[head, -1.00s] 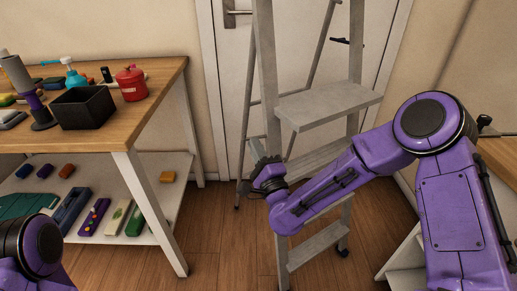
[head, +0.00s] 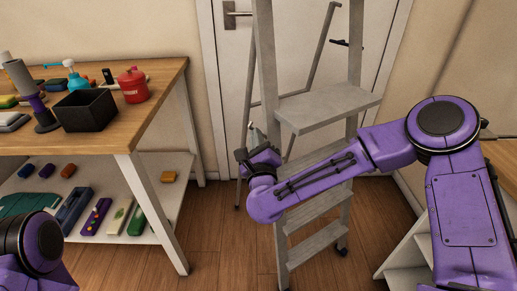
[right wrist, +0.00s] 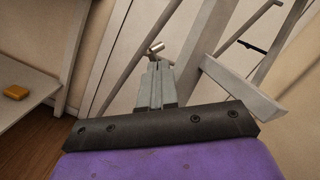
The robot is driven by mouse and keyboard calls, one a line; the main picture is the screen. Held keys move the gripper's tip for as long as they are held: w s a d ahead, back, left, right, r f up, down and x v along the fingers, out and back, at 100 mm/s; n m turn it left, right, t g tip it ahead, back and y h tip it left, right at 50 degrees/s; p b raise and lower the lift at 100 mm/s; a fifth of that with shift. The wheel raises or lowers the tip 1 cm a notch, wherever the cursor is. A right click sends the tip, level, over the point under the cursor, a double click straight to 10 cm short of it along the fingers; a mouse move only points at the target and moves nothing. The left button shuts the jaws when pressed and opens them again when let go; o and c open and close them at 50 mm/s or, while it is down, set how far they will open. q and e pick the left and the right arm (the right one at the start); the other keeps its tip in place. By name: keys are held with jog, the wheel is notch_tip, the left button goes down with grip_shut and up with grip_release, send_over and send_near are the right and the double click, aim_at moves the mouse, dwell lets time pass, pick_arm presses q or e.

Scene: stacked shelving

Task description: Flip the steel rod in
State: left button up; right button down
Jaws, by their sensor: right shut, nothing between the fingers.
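No separate loose steel rod stands out. A grey metal stepladder (head: 318,108) stands before the door, with thin grey bars on its far side. I cannot tell which bar, if any, is the steel rod. My right gripper (head: 252,129) points up beside the ladder's left rail, below the door handle in the picture. Its fingers also show in the right wrist view (right wrist: 157,72), shut together and empty. A metallic cylinder end (right wrist: 155,47) shows just beyond the fingertips and looks like the door handle. Contact cannot be told. My left gripper is out of view.
A white door (head: 222,60) with a steel handle (head: 234,13) is behind the ladder. A wooden workbench (head: 165,80) at left holds a black box (head: 85,108) and a red can (head: 132,85). Its lower shelf carries several small items. Bare floor lies between bench and ladder.

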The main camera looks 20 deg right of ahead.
jog(key=m+g, duration=0.1)
jog(key=m, duration=0.1)
jog(key=d+r+m+g+h+p, duration=0.1)
jog(key=m, duration=0.1)
jog(key=w+d+r+m+g, duration=0.1)
jog(key=m, duration=0.1)
jog(key=shift+m+g+h+p, duration=0.3)
jog(key=shift+m+g+p, duration=0.05)
jog(key=shift+m+g, duration=0.05)
jog(key=f+b+v, duration=0.1)
jog(key=v, duration=1.3)
jog(key=shift+d+r+b, duration=0.2)
jog(key=shift+b, duration=0.1)
